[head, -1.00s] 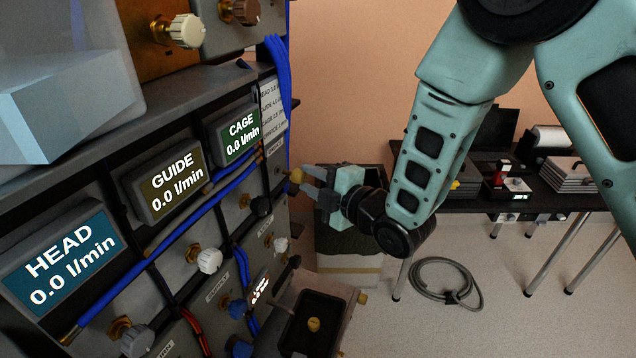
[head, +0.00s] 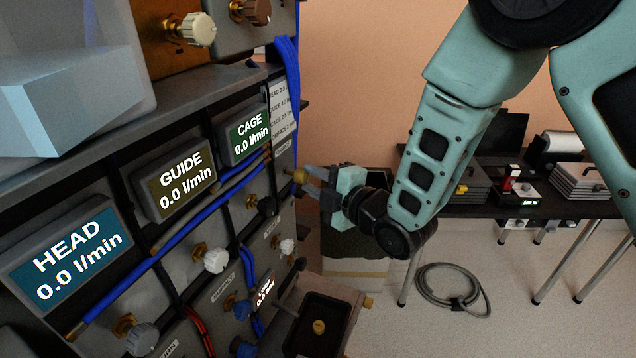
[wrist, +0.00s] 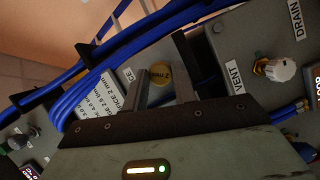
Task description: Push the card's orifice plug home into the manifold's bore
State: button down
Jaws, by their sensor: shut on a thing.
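The orifice plug (head: 301,175) is a small round brass piece at the right end of the dark manifold panel (head: 284,185).
Blue hoses (head: 287,70) run close by the card. HEAD, GUIDE and CAGE displays (head: 72,262) read 0.0 l/min. A black table (head: 510,207) stands behind on the right.

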jog(key=shift+w+a, duration=0.15)
jog(key=shift+a, duration=0.2)
dwell(0.3)
jog(key=shift+w+a+b, duration=0.45)
jog(key=shift+a, duration=0.4)
jog(key=c, duration=1)
grip_release()
jog(key=shift+c, duration=0.2)
